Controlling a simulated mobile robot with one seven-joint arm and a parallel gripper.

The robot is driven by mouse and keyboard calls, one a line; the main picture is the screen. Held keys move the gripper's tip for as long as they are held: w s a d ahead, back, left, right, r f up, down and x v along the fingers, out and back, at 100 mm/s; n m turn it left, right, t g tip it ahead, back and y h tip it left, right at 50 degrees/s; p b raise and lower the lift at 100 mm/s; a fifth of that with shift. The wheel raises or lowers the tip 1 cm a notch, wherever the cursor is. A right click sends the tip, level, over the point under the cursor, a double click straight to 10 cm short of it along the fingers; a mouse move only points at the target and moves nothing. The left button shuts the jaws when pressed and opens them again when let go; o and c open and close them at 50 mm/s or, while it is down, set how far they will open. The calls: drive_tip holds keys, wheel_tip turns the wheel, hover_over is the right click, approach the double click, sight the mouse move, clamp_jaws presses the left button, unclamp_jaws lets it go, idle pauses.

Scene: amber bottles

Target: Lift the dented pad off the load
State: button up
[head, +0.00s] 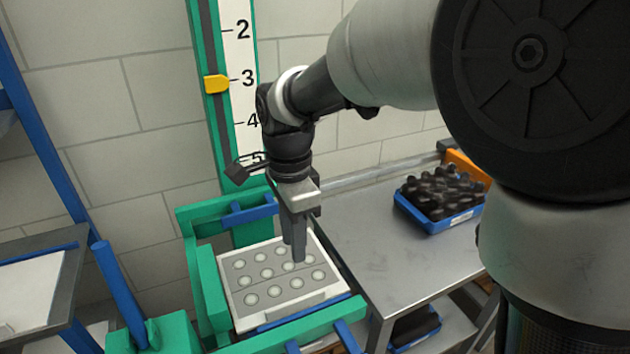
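The dented pad (248,299) is a light grey square sheet with rows of round, pale dimples. It lies flat in the green frame (210,303), on top of whatever load is under it, which its edges mostly hide. My gripper (298,258) points straight down over the pad's right-hand part. Its fingertips are at or just above the pad's surface; I cannot tell whether they touch. The fingers appear close together, seen from the side, so I cannot tell whether they are open or shut.
A green post with a numbered scale (240,75) and a yellow pointer (217,84) rises behind the frame. A metal table (400,262) at the right bears a blue tray (462,218) of dark-capped bottles (440,190). A blue-framed stand (40,290) is at the left.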

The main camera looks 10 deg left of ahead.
hover_over(295, 301)
drive_tip(key=f, duration=1.1)
drive_tip(key=shift+w+d+f+b, duration=0.1)
drive_tip(key=shift+w+f+b, duration=0.15)
drive_tip(key=shift+f+b, duration=0.1)
drive_tip(key=shift+s+f, duration=0.2)
drive_tip(key=shift+f, duration=2.5)
drive_tip(key=shift+c, duration=0.2)
clamp_jaws()
